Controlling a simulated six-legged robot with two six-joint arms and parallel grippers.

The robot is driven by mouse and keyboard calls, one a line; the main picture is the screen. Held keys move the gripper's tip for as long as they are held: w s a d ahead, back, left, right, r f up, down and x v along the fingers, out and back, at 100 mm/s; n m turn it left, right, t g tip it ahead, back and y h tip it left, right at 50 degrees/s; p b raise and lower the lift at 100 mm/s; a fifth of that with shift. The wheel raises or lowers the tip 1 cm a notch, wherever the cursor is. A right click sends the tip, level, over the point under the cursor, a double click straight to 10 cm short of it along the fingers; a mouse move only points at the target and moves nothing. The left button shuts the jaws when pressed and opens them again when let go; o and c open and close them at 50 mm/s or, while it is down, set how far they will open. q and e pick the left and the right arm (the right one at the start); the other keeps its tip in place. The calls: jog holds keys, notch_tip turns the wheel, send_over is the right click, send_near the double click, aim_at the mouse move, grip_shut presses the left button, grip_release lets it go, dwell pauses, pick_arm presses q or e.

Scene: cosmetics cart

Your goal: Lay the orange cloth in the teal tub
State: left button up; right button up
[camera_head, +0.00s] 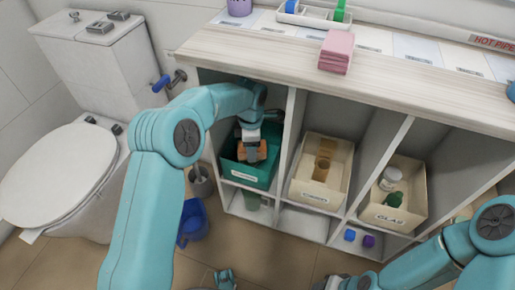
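The teal tub (262,179) stands in the left compartment of the shelf unit, with a white label on its front. The orange cloth (243,155) is a small folded bundle within the tub's opening. My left gripper (252,153) reaches down into the compartment and appears shut on the cloth, with orange showing on both sides of the fingers. I cannot tell whether the cloth touches the tub's floor. My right arm comes in at the lower right. Its gripper (332,284) is only partly visible at the bottom edge, and its fingers cannot be made out.
Cream bins stand in the middle (318,193) and right (393,216) compartments. The shelf divider (290,135) is close to my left gripper. Pink cloths (337,52) lie on the countertop (280,58) above. A blue bucket (193,222) and a toilet (62,172) are left.

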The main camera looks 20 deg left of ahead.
pick_arm(q)
jog(key=w, duration=0.1)
jog(key=w+f, duration=0.1)
jog(key=w, duration=0.1)
jog(key=w+b, duration=0.1)
jog(key=w, duration=0.1)
jog(key=shift+d+f, duration=0.1)
jog(key=shift+f, duration=0.25)
notch_tip(320, 180, down, 6)
jog(key=shift+w+r+b, duration=0.1)
jog(key=shift+r+b, duration=0.15)
jog(key=shift+b, duration=1)
jog(key=shift+w, duration=0.2)
jog(key=shift+r, duration=0.15)
jog(key=shift+f, duration=0.65)
jog(key=o, duration=1.1)
jog(key=shift+o, duration=0.2)
jog(key=shift+r, duration=0.1)
